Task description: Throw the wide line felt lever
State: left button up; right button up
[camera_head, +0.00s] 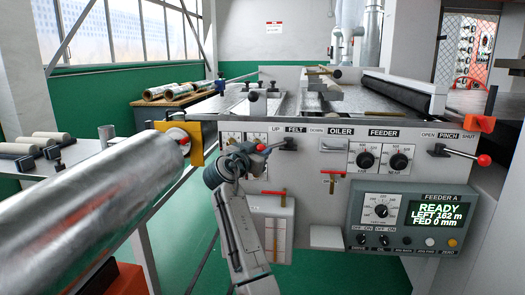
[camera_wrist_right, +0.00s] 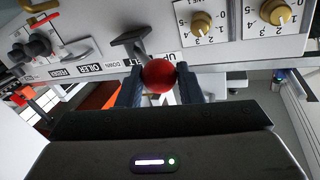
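The felt lever (camera_head: 288,144) is on the grey machine front under the FELT label, with UP on its left and DOWN on its right. My right gripper (camera_head: 247,150) is at this knob. In the right wrist view the red knob (camera_wrist_right: 159,76) sits between the two dark fingers (camera_wrist_right: 159,82), which appear to touch it on both sides. The lever's dark pivot (camera_wrist_right: 130,38) shows beyond the knob. My left gripper is not in view.
A large silver foil roll (camera_head: 85,208) fills the lower left. Right of the lever are feeder dials (camera_head: 382,160), a pinch lever (camera_head: 462,153) with a red knob, and a READY display (camera_head: 437,214). A small red-handled valve (camera_head: 332,174) is below the oiler label.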

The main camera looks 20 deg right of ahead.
jog(key=o, duration=0.4)
jog(key=shift+w+a+r, duration=0.15)
jog(key=shift+w+a, duration=0.3)
jog(key=shift+w, duration=0.05)
jog(key=shift+c, duration=0.2)
jog(key=shift+o, duration=0.3)
jog(key=shift+w+a+f, duration=0.2)
jog(key=shift+w, duration=0.05)
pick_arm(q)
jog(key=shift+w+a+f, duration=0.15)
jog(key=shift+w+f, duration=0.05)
pick_arm(e)
jog(key=shift+s+d+f, duration=0.1)
jog(key=shift+s, duration=0.05)
jog(key=shift+s, duration=0.1)
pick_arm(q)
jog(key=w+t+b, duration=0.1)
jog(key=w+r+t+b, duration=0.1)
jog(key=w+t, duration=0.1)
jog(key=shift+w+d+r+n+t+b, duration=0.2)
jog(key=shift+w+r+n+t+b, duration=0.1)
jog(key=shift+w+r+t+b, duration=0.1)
pick_arm(e)
jog(key=v, duration=1)
jog(key=shift+s, duration=0.3)
